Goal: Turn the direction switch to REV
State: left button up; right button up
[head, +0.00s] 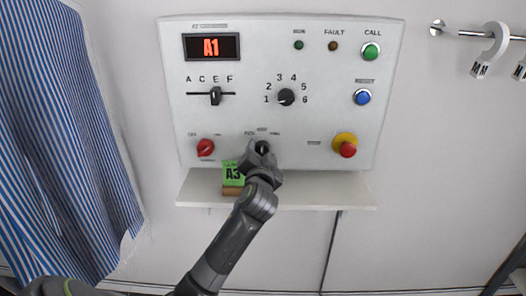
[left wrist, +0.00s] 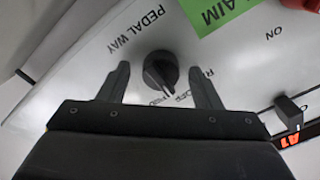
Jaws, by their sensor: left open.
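The direction switch is a black round knob (left wrist: 158,62) on the white panel (head: 300,150), above a "PEDAL WAY" label. Its pale pointer mark faces the "OFF" lettering in the left wrist view; the lettering is partly covered. In the head view the knob (head: 263,147) is mostly hidden by my gripper. My left gripper (head: 258,156) is at the panel's lower middle. In the left wrist view its open fingers (left wrist: 160,72) stand on either side of the knob, with visible gaps. Nothing is held. The right gripper is not in view.
A red knob (head: 205,147) is left of the switch and a red mushroom button (head: 347,149) is to the right. A slider (head: 215,96) and numbered dial (head: 286,97) are above. Striped cloth (head: 62,150) hangs left.

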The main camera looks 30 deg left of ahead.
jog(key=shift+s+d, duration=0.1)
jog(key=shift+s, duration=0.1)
pick_arm(q)
jog(key=shift+s, duration=0.1)
jog(key=shift+c, duration=0.6)
jog(key=c, duration=0.9)
jog(key=shift+o, duration=0.2)
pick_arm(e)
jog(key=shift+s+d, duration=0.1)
pick_arm(q)
jog(key=shift+n, duration=0.5)
jog(key=n, duration=0.2)
jog(key=shift+n, duration=0.4)
jog(key=shift+r+n+b, duration=0.1)
jog(key=shift+n+b, duration=0.4)
jog(key=shift+n, duration=1.6)
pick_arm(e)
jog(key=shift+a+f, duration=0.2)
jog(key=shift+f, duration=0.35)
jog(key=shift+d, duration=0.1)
